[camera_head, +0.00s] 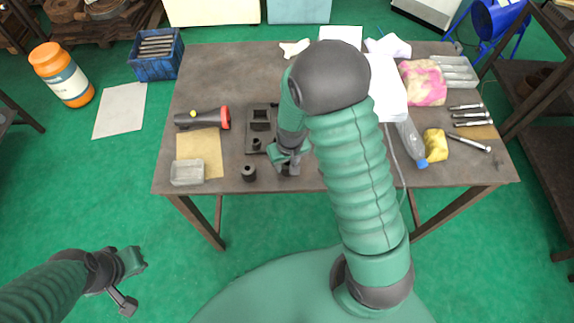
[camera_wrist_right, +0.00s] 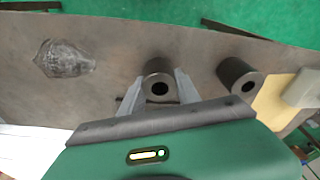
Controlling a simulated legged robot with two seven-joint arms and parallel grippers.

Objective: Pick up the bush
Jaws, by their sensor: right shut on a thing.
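A dark grey bush (camera_wrist_right: 158,84), a short cylinder with a hole in its end, sits between the two fingers of my right gripper (camera_wrist_right: 158,92) in the wrist view. The right gripper is shut on it. In the head view the right gripper (camera_head: 288,157) is over the table's front edge area, and the bush there is mostly hidden by the fingers. I cannot tell whether it touches the table. A second, similar bush (camera_head: 248,173) stands just to the left; it also shows in the wrist view (camera_wrist_right: 239,75). My left gripper (camera_head: 128,280) is open and empty, left of the table.
A dark fixture (camera_head: 258,120) stands on the table (camera_head: 230,70) behind the second bush. A flashlight (camera_head: 202,118), tan sheet (camera_head: 205,145) and clear box (camera_head: 187,172) lie left. A bottle (camera_head: 410,145), yellow sponge (camera_head: 434,143) and screwdrivers (camera_head: 468,114) lie right.

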